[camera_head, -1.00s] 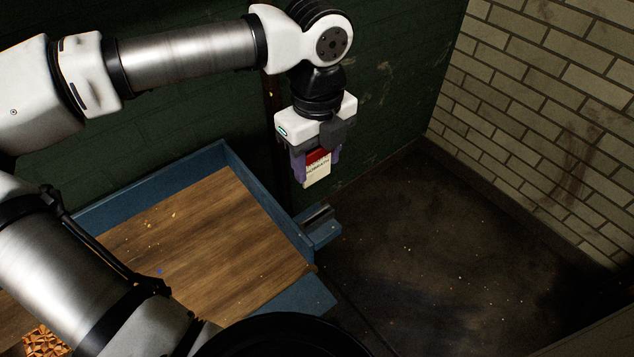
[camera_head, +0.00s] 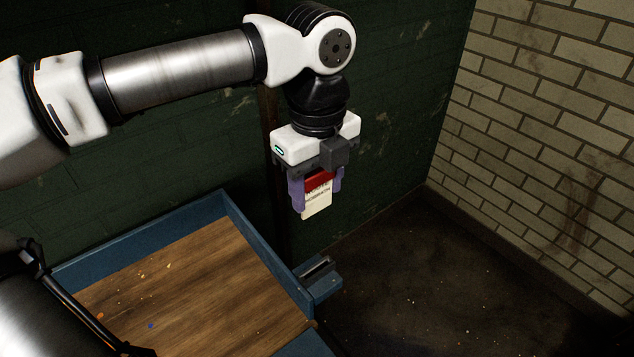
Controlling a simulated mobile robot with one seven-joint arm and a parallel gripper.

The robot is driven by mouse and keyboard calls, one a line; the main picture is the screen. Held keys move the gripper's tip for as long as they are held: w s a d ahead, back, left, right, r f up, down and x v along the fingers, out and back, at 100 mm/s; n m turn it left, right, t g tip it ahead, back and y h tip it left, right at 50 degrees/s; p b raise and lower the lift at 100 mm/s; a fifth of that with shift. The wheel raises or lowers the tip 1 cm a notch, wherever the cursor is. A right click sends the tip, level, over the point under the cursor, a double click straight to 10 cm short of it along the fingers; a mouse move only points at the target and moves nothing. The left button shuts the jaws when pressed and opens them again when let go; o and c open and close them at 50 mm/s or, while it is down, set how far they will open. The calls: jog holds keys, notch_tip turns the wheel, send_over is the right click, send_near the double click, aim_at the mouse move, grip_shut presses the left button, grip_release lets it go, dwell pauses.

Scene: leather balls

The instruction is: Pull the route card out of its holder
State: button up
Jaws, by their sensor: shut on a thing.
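The route card (camera_head: 317,203) is cream with a red top band and dark printed lettering. My gripper (camera_head: 317,195) is shut on the card, with its purple-tipped fingers on either side of it. The card hangs upright below my gripper, in the air. The holder (camera_head: 318,272) is a blue bracket with a dark slot on the right side of the blue-rimmed bench. The card's lower edge is above the holder and apart from it. The holder's slot looks empty.
The bench (camera_head: 190,285) has a wooden top with small crumbs and a raised blue rim. A dark green wall (camera_head: 400,110) stands behind, and a pale brick wall (camera_head: 550,130) at the right. The dark floor (camera_head: 420,280) right of the holder is open.

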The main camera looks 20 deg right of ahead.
notch_tip(320, 180, down, 12)
jog(key=b, duration=1)
jog(key=shift+b, duration=0.35)
dwell(1.6)
